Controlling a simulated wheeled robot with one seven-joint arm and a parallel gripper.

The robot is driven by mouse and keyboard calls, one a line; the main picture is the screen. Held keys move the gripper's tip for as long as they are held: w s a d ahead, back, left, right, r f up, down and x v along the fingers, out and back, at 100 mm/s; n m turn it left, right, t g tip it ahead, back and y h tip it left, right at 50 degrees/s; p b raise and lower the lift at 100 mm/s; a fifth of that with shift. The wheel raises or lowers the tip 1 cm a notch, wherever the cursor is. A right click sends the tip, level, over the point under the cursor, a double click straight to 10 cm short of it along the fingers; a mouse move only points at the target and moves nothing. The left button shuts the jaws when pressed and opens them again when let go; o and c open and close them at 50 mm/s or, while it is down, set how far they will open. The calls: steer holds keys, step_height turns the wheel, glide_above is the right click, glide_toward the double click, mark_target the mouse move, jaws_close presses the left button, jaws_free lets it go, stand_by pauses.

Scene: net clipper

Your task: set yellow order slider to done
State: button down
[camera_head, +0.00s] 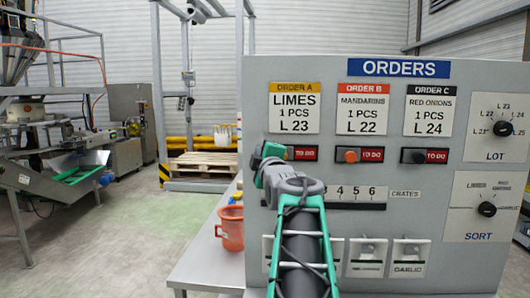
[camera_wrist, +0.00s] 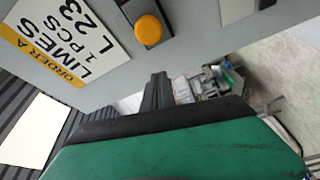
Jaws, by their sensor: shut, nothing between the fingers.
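The order panel (camera_head: 400,268) is grey and upright. Order A's yellow-headed sign (camera_head: 294,108) reads limes, 1 pcs, L 23; it also shows tilted in the wrist view (camera_wrist: 68,35). Below it is the yellow order slider, with a red "TO DO" label (camera_head: 303,153) showing to the right of my gripper. In the head view its knob is hidden behind my gripper (camera_head: 262,152). In the wrist view the round yellow-orange knob (camera_wrist: 149,29) is in plain sight, apart from my dark fingers (camera_wrist: 157,92). My gripper is shut and empty, close in front of the panel.
Order B's orange knob (camera_head: 349,156) and order C's black knob (camera_head: 419,157) sit to the right, both showing "TO DO". Lot (camera_head: 503,128) and sort (camera_head: 487,209) dials are farther right. An orange bucket (camera_head: 231,228) stands on the table (camera_head: 207,257) left of the panel.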

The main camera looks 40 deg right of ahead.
mark_target(293, 151)
steer(key=s+d, duration=0.1)
steer(key=s+d+f+p, duration=0.1)
steer(key=d, duration=0.1)
steer(key=shift+d, duration=0.1)
steer(key=s+d+b, duration=0.4)
steer(key=s, duration=0.1)
steer(key=shift+s+d+f+b, duration=0.15)
steer(key=shift+s+d+b, duration=0.15)
steer(key=shift+s+d, duration=0.1)
steer(key=shift+r, duration=0.2)
